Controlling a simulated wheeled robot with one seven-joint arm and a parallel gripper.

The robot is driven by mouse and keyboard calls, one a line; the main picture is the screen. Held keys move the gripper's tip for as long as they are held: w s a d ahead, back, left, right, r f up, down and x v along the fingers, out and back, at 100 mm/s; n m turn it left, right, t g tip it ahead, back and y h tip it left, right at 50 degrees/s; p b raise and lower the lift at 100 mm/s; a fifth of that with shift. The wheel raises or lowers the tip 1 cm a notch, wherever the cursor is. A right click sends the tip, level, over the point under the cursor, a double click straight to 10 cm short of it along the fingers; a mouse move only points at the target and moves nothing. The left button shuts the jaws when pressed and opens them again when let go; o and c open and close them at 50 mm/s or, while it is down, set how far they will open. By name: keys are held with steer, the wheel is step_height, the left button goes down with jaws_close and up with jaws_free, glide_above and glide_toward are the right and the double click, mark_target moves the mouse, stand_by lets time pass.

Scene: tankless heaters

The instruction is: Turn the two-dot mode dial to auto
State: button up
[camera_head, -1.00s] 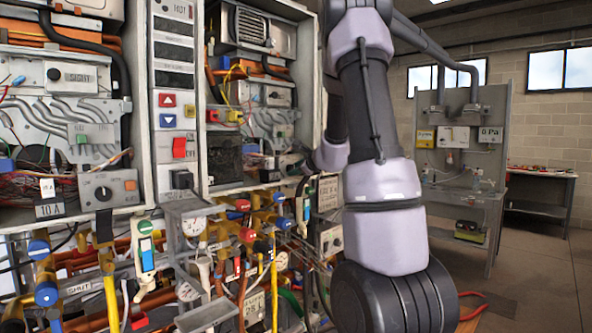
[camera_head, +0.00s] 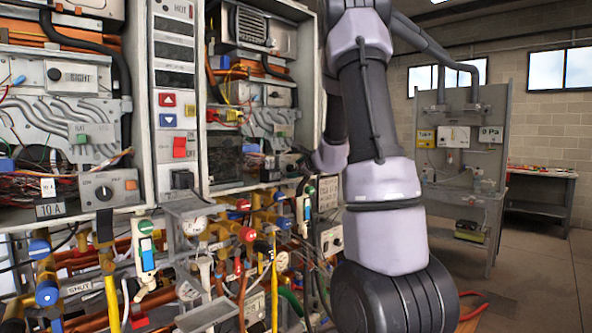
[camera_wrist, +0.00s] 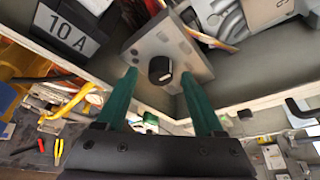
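In the wrist view, a grey control plate carries a round black dial (camera_wrist: 160,70) with a light pointer mark. My gripper (camera_wrist: 160,80) is open. Its two green fingers stand on either side of the dial, with a gap on each side. I cannot tell how far the fingertips are from the plate. The dial's lettering and any dots are too small to read. In the head view my arm covers part of the right-hand unit, and my gripper cannot be made out clearly. A similar dial (camera_head: 103,192) sits on the left unit.
A "10 A" label (camera_wrist: 68,32) is beside the plate in the wrist view. Cables run close above it. In the head view, valves and pipes (camera_head: 245,235) crowd below the units. Pliers (camera_wrist: 58,150) lie on a surface below. Floor at the right is clear.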

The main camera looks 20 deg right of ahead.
steer(key=v, duration=1)
steer(key=shift+s, duration=0.4)
steer(key=shift+r, duration=0.1)
steer(key=s+a+r+n+g+y, duration=0.25)
steer(key=s+a+n, duration=0.3)
steer(key=a, duration=0.35)
steer(key=s+a+r+n+g+y, duration=0.1)
steer(key=s+a+n+g+y, duration=0.1)
steer(key=s+a+n+y, duration=0.5)
steer(key=s+a+f+n+g+h, duration=0.2)
steer(key=s+n+h, duration=0.6)
steer(key=s, duration=0.5)
steer(key=shift+a+n+g, duration=0.45)
steer(key=shift+n+g, duration=0.1)
steer(key=shift+g, duration=0.1)
steer(key=shift+s, duration=0.1)
